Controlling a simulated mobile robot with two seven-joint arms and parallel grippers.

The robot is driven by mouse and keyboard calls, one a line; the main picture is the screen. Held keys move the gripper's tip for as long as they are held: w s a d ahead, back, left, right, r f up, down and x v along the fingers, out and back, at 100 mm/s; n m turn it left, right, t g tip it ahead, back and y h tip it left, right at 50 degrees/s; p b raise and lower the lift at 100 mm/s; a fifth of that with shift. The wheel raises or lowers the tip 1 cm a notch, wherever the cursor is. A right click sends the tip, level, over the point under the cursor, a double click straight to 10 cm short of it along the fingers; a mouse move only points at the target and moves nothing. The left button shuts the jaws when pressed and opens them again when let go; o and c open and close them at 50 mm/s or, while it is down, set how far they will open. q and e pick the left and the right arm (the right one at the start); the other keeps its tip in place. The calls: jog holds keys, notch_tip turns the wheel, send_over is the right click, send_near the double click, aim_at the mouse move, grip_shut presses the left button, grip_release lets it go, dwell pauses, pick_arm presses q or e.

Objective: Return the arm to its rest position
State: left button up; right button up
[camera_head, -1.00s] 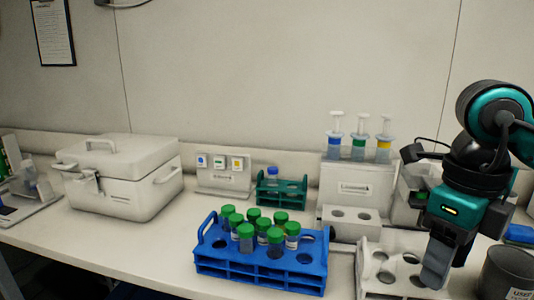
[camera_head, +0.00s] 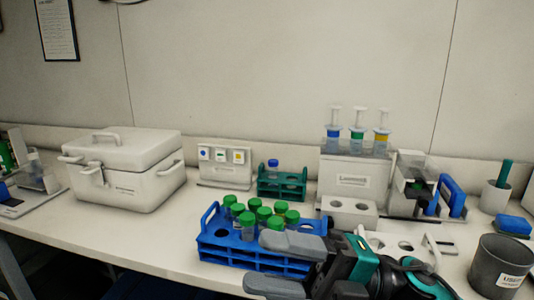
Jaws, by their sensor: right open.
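My right gripper (camera_head: 257,261) is at the bottom middle of the head view, with its arm coming in from the lower right. Its two grey fingers point left and stand apart, with nothing seen between them. The gripper is in front of the blue rack (camera_head: 212,250) and hides its lower right part. Several green-capped tubes (camera_head: 246,219) stand in that rack. My left gripper is not in view.
A lidded white box (camera_head: 140,190) stands at the left. A teal rack (camera_head: 282,187), a syringe stand (camera_head: 350,178) and a small device with blue handles (camera_head: 420,190) line the back. A grey cup (camera_head: 500,262) is at the right. A white holed rack (camera_head: 378,240) is partly hidden.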

jog(key=w+d+f+m+t+h, duration=0.4)
jog(key=d+f+m+t+h, duration=0.15)
jog(key=f+m+t, duration=0.6)
jog(key=w+d+f+m+t+h, duration=0.4)
jog(key=f+m+t+h, duration=0.4)
jog(key=m, duration=0.7)
jog(key=s+d+f+m+g+h, duration=0.3)
jog(key=s+f, duration=0.3)
jog(key=f, duration=0.3)
jog(key=s+d+f+m+g+h, duration=0.3)
jog(key=s+f, duration=0.3)
jog(key=f, duration=0.3)
jog(key=shift+s+d+f+m, duration=0.2)
jog(key=shift+d+f+m, duration=0.15)
jog(key=shift+d+m, duration=0.35)
